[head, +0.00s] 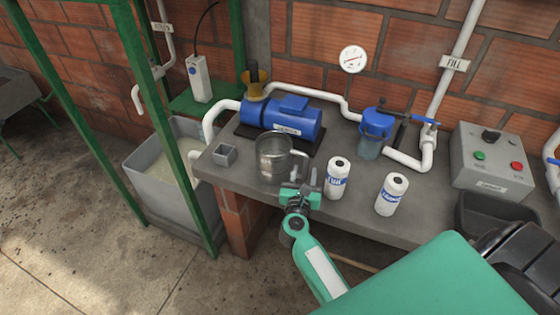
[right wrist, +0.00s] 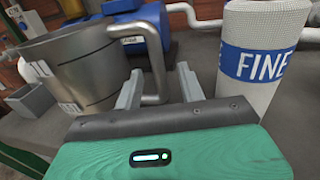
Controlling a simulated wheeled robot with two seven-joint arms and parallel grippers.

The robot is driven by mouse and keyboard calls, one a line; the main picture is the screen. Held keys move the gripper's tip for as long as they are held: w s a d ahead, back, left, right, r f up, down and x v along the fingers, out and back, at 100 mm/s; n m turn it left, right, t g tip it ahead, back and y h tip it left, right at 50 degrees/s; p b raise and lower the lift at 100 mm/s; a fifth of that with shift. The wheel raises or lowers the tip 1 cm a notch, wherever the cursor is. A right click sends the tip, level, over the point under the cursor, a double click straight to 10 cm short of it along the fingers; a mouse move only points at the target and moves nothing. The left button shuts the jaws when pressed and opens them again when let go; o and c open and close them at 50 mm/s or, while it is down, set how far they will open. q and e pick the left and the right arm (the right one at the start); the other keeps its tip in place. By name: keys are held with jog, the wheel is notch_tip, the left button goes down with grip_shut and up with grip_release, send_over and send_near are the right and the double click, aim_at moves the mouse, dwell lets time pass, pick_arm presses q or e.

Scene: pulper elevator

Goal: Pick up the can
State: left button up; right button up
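The can is a grey metal jug (head: 272,158) with a side handle, upright on the bench in the head view. It also fills the left of the right wrist view (right wrist: 85,68), with dark marks on its wall. My right gripper (head: 303,178) is at the bench's front edge, just right of and in front of the can. In the right wrist view its two fingers (right wrist: 158,88) are apart, and the can's handle (right wrist: 157,55) shows in line with the gap between them. I cannot tell whether the fingers touch it. My left gripper is not in view.
Two white cylinders with blue bands, one (head: 337,178) close right of my gripper and another (head: 391,194) farther right, stand on the bench (head: 425,222). A blue pump (head: 285,120) is behind the can. A small grey box (head: 224,155) is left. A control box (head: 492,160) is far right.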

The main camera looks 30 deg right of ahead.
jog(key=p+x, duration=0.1)
jog(key=x, duration=0.3)
jog(key=shift+w+d+f, duration=0.1)
jog(key=shift+w+d, duration=0.05)
jog(key=shift+w, duration=0.1)
grip_shut()
